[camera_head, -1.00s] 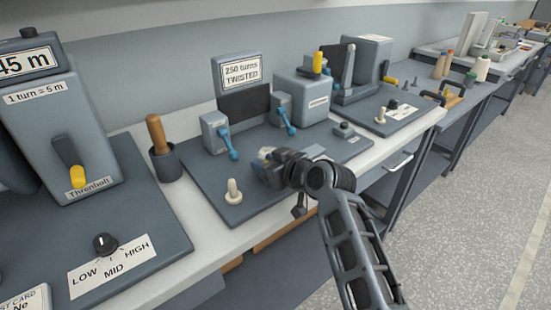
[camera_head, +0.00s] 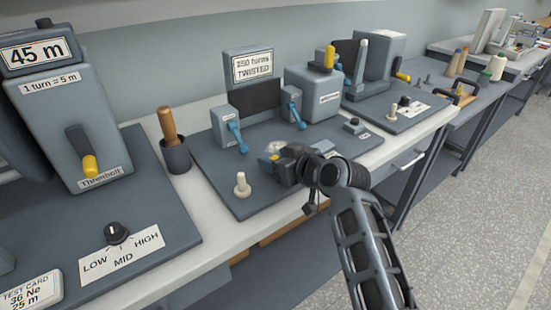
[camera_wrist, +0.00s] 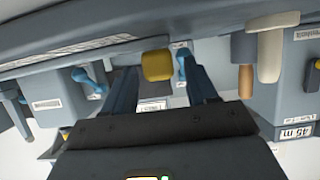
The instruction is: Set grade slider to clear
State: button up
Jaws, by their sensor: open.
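My gripper (camera_head: 274,158) is open low over the middle dark station board (camera_head: 230,201), under the "250 turns TWISTED" sign (camera_head: 253,67). In the wrist view a yellow block (camera_wrist: 157,65) shows between and beyond the two spread fingers; I cannot tell whether they touch it. A small yellowish part also shows at the fingertips in the head view (camera_head: 272,147), partly hidden by the gripper. No label reading grade or clear is legible, so I cannot tell for certain which part is the grade slider.
A cream peg (camera_head: 241,187) stands left of my gripper. Blue levers (camera_head: 235,136) stand behind it. A wooden-handled tool (camera_head: 167,125) sits in a dark cup. A LOW-MID-HIGH dial (camera_head: 117,232) is at the left, and a further board (camera_head: 420,122) with pegs is at the right.

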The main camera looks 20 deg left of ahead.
jog(key=v, duration=0.7)
jog(key=shift+b, duration=0.3)
